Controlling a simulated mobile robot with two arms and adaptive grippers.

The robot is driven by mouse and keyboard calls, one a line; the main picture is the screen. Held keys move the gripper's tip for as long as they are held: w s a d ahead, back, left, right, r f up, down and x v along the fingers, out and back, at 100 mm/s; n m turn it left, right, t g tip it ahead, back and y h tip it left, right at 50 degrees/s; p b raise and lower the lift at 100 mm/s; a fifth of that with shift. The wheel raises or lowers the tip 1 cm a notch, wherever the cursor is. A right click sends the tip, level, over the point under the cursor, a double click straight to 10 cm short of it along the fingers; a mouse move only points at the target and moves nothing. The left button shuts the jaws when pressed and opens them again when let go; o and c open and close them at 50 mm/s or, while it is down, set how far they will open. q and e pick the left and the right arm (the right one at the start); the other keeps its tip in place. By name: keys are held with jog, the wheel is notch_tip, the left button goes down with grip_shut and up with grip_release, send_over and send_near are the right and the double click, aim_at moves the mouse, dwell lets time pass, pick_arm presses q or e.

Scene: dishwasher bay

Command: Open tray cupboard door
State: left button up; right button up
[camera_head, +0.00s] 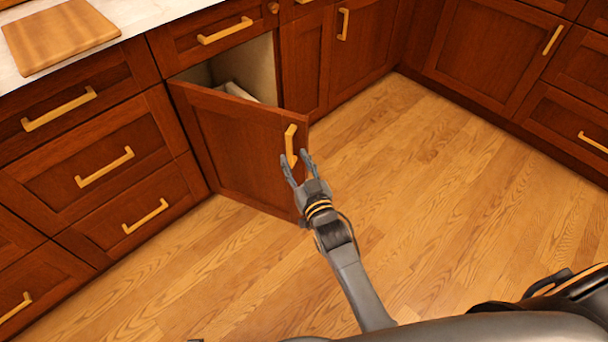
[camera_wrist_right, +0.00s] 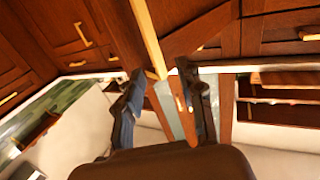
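The tray cupboard door (camera_head: 235,145) is a red-brown wooden panel that stands partly open, swung out from the cabinet front. Its vertical gold handle (camera_head: 290,140) is near the free edge on the right. My right gripper (camera_head: 295,156) is at the lower end of the handle, with its two fingers spread. In the right wrist view, the fingers (camera_wrist_right: 160,68) are apart, and a gold bar, seemingly the handle (camera_wrist_right: 148,35), reaches down toward the gap between them. Contact with the handle cannot be told. My left gripper is not in view.
The pale cupboard interior (camera_head: 250,65) shows above the door, with a whitish edge inside. Closed drawers (camera_head: 105,165) are left of it, and closed cabinets (camera_head: 500,55) are at the right. A wooden board (camera_head: 58,35) lies on the counter. The wooden floor (camera_head: 450,190) is clear.

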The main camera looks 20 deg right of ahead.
jog(key=s, duration=0.6)
jog(key=shift+d, duration=0.35)
